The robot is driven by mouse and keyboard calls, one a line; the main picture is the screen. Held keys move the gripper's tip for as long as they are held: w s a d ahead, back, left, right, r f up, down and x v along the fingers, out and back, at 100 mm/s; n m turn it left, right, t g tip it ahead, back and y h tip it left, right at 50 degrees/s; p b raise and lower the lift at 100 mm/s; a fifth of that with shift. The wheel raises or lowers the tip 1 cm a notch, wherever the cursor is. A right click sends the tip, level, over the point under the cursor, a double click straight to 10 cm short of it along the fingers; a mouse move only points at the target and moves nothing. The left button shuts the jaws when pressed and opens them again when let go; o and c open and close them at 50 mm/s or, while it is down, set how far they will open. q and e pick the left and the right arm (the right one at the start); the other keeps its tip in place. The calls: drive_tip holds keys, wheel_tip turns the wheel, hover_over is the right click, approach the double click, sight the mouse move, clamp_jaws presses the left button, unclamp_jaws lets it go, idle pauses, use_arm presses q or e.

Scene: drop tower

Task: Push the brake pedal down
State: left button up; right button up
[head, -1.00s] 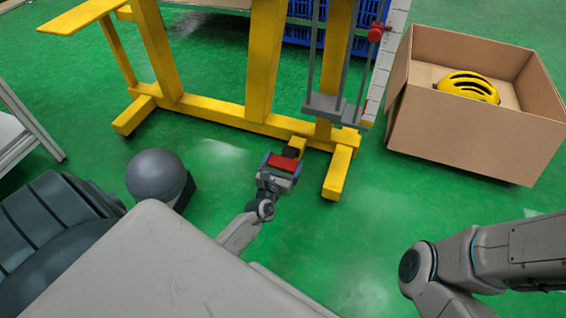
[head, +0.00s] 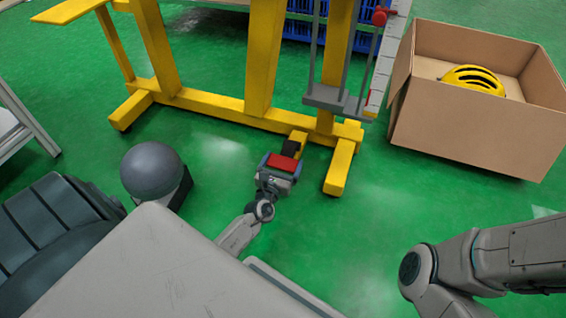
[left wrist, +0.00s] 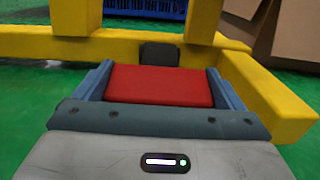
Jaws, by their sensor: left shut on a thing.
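A red pad (head: 282,163), which looks like the brake pedal, sits low at the foot of the yellow frame. My left gripper (head: 278,168) reaches it from the front, its two blue fingers one on each side. The gripper is shut on the pad. In the left wrist view, the red pad (left wrist: 160,86) fills the space between the fingers. A black block (left wrist: 160,54) is just beyond it, by the yellow crossbar; I cannot tell whether pad and block are joined. The underside of the pad is hidden. My right gripper is out of view.
The yellow frame (head: 225,106) has a foot (head: 340,168) close to the right of my left gripper. A cardboard box (head: 470,135) with a yellow helmet (head: 473,79) stands at right. A grey ball (head: 152,170) is at left.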

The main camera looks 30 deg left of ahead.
use_arm(q)
drive_tip(key=shift+s+f, duration=0.25)
drive_tip(key=shift+f, duration=0.7)
drive_tip(key=shift+d, duration=0.1)
drive_tip(key=o, duration=1.1)
drive_tip(key=shift+r, duration=0.15)
drive_tip(key=p+v, duration=0.1)
drive_tip(key=v, duration=0.9)
drive_tip(key=shift+s, duration=0.4)
